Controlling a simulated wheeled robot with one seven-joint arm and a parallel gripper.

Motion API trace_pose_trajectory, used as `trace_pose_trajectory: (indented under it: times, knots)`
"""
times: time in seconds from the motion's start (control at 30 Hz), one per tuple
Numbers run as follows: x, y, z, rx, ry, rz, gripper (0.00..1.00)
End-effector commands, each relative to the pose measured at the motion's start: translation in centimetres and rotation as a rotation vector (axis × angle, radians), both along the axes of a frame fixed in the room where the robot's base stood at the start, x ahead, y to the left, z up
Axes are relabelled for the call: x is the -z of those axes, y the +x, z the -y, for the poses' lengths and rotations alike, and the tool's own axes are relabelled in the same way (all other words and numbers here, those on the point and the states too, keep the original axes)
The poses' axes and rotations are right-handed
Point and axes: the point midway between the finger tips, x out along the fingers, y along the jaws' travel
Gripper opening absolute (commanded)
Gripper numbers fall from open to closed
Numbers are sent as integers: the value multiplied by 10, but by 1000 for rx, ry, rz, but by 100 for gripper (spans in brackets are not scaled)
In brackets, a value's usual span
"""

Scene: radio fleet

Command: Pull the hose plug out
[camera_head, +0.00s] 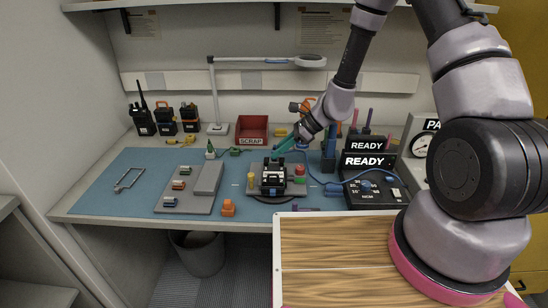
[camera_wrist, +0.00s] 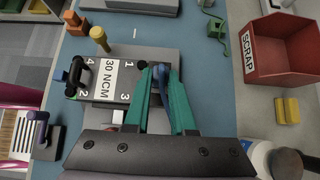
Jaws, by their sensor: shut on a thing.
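My gripper (camera_head: 281,149) has green fingers and reaches down over the black device (camera_head: 272,184) on a grey fixture plate at mid-bench. In the wrist view my gripper (camera_wrist: 160,70) is shut on a dark and blue piece, apparently the hose plug (camera_wrist: 164,98). The fingers hide most of it. The fingertips are at the edge of the plate marked "30 NCM" (camera_wrist: 108,80), close to corner number 1. I cannot tell whether the plug is still seated. A blue hose (camera_head: 319,178) runs beside the fixture toward the control box (camera_head: 373,190) reading "READY".
A red scrap bin (camera_head: 253,130) stands behind the fixture. An orange block (camera_head: 228,208) lies in front. Radios (camera_head: 165,118) stand at the back left. The blue mat has clear room at left.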

Motion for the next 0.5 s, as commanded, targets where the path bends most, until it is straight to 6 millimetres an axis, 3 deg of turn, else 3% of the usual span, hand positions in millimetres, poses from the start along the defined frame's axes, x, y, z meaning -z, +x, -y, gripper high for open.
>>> trace_pose_trajectory:
  times: [0.5]
  knots:
    - [-8, 0, 0, -1, 0, -1, 0]
